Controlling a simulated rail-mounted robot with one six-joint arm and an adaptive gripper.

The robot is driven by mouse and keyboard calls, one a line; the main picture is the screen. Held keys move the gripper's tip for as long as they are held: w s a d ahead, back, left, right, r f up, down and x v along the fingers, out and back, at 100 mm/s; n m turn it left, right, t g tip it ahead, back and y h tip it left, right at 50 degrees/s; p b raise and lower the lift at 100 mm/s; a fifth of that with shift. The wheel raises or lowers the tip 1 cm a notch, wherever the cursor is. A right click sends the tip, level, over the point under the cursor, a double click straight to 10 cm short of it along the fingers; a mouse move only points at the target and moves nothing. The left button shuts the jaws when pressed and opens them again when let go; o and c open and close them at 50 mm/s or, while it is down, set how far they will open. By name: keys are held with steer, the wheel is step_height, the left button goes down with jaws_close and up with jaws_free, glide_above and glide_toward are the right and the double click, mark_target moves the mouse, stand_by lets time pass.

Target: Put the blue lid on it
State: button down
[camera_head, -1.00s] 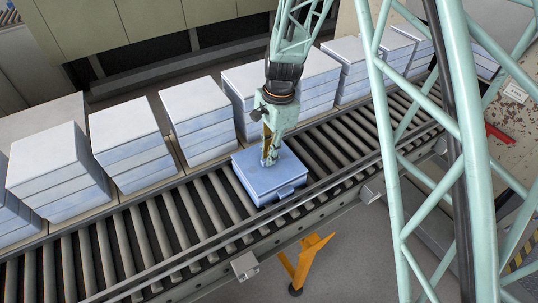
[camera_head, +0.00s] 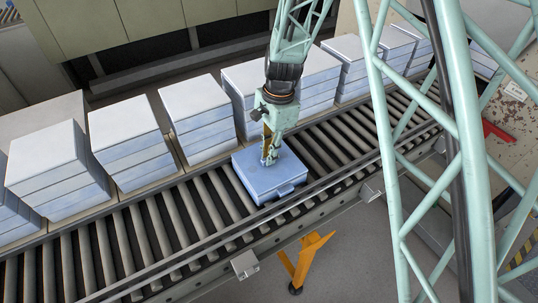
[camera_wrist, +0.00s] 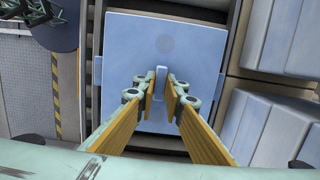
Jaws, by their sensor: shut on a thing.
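The blue lid (camera_head: 284,178) is a flat square and lies level over a blue box (camera_head: 287,195) on the roller conveyor. The lid also fills the middle of the wrist view (camera_wrist: 200,62). My gripper (camera_head: 269,158) points down at the middle of the lid. In the wrist view its two fingers (camera_wrist: 161,92) are close together around the small upright handle (camera_wrist: 161,76) of the lid, shut on it. I cannot tell whether the lid is fully seated on the box, as its rear side is hidden.
Stacks of pale blue boxes (camera_head: 126,140) stand in a row behind the conveyor. The conveyor rollers (camera_head: 150,235) are bare left and right of the box. A metal rail (camera_head: 190,255) runs along the conveyor's front edge. A red object (camera_head: 497,133) lies at the right.

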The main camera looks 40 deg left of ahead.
steer(key=shift+f+b, duration=0.3)
steer(key=shift+f, duration=0.15)
stand_by(0.4)
steer(key=c, duration=2.6)
jaws_free()
steer(key=shift+r, duration=0.1)
step_height(320, 180, up, 12)
steer(key=w, duration=0.1)
steer(key=shift+w+d, duration=0.15)
steer(key=shift+d, duration=0.2)
